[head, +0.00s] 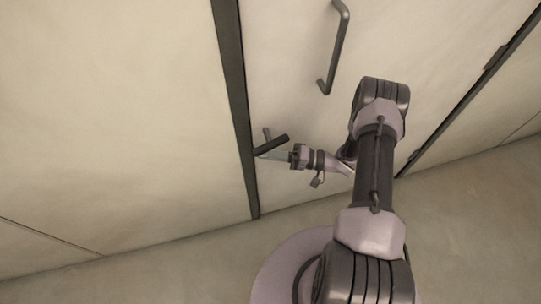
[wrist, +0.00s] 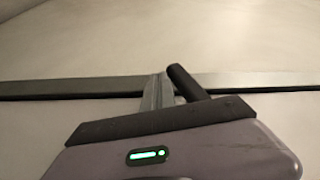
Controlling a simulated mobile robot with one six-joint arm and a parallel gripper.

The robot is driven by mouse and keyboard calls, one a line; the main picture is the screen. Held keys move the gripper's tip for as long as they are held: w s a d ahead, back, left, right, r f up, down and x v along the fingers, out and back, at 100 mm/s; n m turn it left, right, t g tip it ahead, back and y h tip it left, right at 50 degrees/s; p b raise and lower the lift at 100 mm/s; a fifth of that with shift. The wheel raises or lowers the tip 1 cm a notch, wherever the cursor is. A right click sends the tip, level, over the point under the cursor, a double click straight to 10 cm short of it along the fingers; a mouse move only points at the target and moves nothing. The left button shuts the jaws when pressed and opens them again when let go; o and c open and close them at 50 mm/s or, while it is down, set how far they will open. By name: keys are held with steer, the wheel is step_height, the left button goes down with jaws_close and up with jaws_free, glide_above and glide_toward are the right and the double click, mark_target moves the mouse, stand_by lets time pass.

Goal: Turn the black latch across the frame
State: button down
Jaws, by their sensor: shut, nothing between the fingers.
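The black latch (head: 272,144) is a short dark bar on the pale door (head: 290,60), close to the dark upright frame strip (head: 233,105). It lies slanted, its lower left end at the strip's edge and its other end up and to the right. A small dark stub shows just above it. My gripper (head: 268,155) is shut and empty, its fingers just below the latch and pointing left at the strip. In the wrist view the shut fingers (wrist: 158,92) stand beside the latch (wrist: 184,82), on its left. Whether they touch is unclear.
A dark bar handle (head: 338,50) stands out from the door above my arm. A hinge (head: 495,57) sits on the dark strip at the right. The wide pale panel on the left is bare. The floor (head: 475,230) at the lower right is clear.

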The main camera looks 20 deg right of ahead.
steer(key=shift+a+r, duration=0.2)
steer(key=shift+a, duration=0.2)
steer(key=shift+a+r, duration=0.15)
steer(key=shift+a, duration=0.1)
stand_by(0.3)
stand_by(1.2)
